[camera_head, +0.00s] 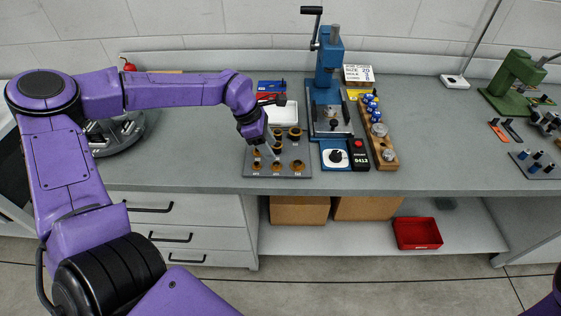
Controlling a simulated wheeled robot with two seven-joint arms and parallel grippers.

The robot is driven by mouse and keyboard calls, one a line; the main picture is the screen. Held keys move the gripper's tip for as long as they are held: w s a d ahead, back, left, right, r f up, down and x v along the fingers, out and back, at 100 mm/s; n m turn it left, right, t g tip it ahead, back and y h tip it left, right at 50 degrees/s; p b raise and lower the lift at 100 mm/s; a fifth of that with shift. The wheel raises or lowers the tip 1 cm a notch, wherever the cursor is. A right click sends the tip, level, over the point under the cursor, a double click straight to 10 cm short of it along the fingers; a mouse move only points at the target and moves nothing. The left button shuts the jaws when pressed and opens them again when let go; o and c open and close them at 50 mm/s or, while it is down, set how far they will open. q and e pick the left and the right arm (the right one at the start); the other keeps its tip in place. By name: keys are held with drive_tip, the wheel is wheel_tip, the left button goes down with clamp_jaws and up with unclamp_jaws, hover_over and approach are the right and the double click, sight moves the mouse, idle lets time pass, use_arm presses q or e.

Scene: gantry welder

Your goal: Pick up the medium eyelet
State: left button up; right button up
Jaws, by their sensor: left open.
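A dark grey board (305,150) on the bench holds several brass-coloured eyelet pieces in rows, with small labels along its front edge. The pieces look larger toward the right. A middle-column piece (276,166) sits in the front row between a smaller one (256,166) on the left and a larger one (297,165) on the right. Which is the medium eyelet is too small to tell for certain. My left gripper (267,151) points down over the left-middle of the board, open, its fingertips close to the pieces. It partly hides the pieces behind it. My right gripper is out of view.
A blue hand press (328,90) stands right of the board, with a white dial unit (337,156) before it. A wooden block (377,130) with blue-topped parts lies further right. A white tray (284,113) sits behind the board.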

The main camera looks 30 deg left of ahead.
sight(279, 165)
use_arm(q)
drive_tip(key=shift+x, duration=0.85)
drive_tip(key=x, duration=0.1)
drive_tip(key=p+x, duration=0.1)
drive_tip(key=x, duration=0.2)
drive_tip(key=shift+w+a+f+p, duration=0.1)
drive_tip(key=shift+a+f+p, duration=0.15)
drive_tip(key=shift+f+p, duration=0.05)
drive_tip(key=shift+d+f, duration=0.2)
drive_tip(key=shift+f, duration=0.05)
clamp_jaws()
